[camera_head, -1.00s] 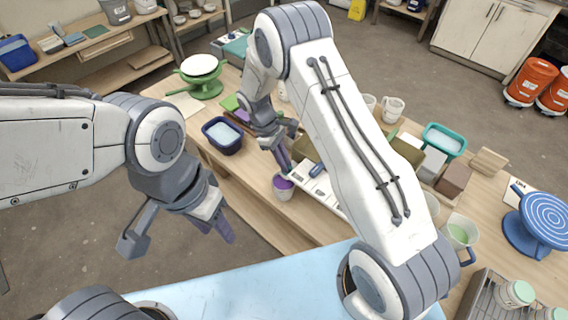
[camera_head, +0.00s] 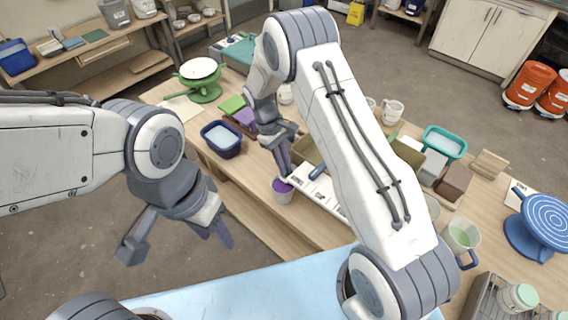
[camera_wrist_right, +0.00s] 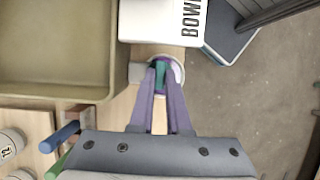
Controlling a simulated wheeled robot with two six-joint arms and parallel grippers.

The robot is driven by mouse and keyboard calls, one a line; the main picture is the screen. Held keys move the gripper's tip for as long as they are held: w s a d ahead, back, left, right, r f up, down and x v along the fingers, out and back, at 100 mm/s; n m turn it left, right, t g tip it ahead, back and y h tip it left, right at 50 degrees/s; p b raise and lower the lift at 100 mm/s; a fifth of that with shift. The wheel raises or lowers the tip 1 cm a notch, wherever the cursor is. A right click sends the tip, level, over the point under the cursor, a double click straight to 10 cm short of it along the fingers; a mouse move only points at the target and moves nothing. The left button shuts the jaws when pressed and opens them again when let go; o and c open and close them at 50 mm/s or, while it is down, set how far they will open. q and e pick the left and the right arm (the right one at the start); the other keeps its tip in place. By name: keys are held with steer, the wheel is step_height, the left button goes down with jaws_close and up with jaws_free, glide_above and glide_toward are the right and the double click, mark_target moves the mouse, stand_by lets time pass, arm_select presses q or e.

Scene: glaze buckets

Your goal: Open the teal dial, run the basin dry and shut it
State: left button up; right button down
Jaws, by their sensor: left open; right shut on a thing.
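My right gripper (camera_head: 284,168) points down at the table's near edge. In the right wrist view its purple fingers (camera_wrist_right: 160,85) are shut on a small teal piece (camera_wrist_right: 160,72), which looks like the teal dial; the fingers hide most of it. My left gripper (camera_head: 180,238) is open and empty, away from the table.
A navy tub (camera_head: 222,150) stands left of my right gripper. A teal tub (camera_head: 444,143), a green stand (camera_head: 203,90) and a blue wheel (camera_head: 540,222) stand farther off.

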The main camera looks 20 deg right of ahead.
steer(key=c, duration=1.2)
jaws_free()
steer(key=shift+r, duration=0.1)
steer(key=shift+o, duration=0.2)
steer(key=shift+w+a+r, duration=0.15)
steer(key=shift+w+r, duration=0.05)
steer(key=shift+r, duration=0.1)
steer(key=b+v, duration=0.3)
steer(key=v, duration=0.6)
steer(key=shift+r, duration=0.4)
